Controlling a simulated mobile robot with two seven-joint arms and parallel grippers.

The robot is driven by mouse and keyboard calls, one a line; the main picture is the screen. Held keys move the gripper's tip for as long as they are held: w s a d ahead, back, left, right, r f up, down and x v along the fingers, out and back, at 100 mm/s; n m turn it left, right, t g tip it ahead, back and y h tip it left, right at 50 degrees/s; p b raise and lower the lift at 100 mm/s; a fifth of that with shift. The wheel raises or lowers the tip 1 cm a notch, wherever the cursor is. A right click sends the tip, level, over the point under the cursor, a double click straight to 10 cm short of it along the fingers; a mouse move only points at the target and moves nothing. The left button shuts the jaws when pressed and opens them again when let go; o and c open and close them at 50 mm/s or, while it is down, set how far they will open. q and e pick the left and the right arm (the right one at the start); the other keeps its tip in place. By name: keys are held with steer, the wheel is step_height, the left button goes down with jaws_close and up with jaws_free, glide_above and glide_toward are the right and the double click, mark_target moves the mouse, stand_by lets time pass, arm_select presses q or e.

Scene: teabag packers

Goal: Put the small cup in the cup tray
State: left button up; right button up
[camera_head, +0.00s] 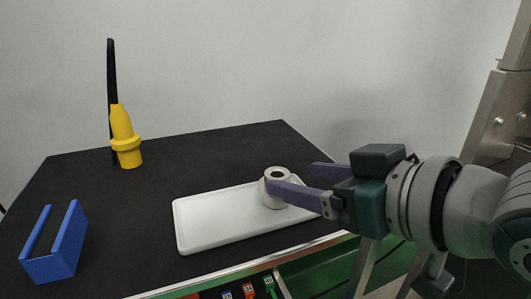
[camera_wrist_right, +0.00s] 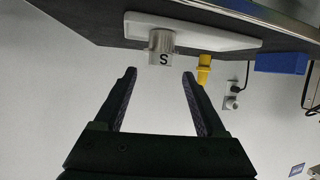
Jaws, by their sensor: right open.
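A small off-white cup (camera_head: 270,177) stands upright on the right part of the white cup tray (camera_head: 215,220). In the right wrist view the cup (camera_wrist_right: 161,47) shows a dark letter S on its side, beyond the fingertips, with the tray (camera_wrist_right: 215,41) behind it. My right gripper (camera_head: 291,176) comes in from the right and is open. Its near finger crosses in front of the cup and hides part of it. In the right wrist view the gripper (camera_wrist_right: 159,73) has empty space between its fingers and the cup just past them. I cannot tell whether a finger touches the cup. My left gripper is out of view.
The black table (camera_head: 150,205) is clear around the tray's left and back. A yellow holder with a black stick (camera_head: 125,140) stands at the back left. A blue open-topped block (camera_head: 62,250) is at the front left. Colored bins (camera_head: 250,290) sit below the front edge.

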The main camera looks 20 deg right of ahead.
steer(key=v, duration=0.7)
steer(key=s+f+g+h, duration=0.1)
steer(key=s+f+g, duration=0.3)
steer(key=s, duration=0.3)
steer(key=s+f+m+g+h+p, duration=0.1)
steer(key=s+f+g+h, duration=0.1)
steer(key=s+f+g, duration=0.3)
steer(key=s+f, duration=0.1)
steer(key=s, duration=0.1)
steer(key=shift+s+d+f+g, duration=0.2)
steer(key=shift+s+d+g, duration=0.05)
steer(key=shift+d+g, duration=0.1)
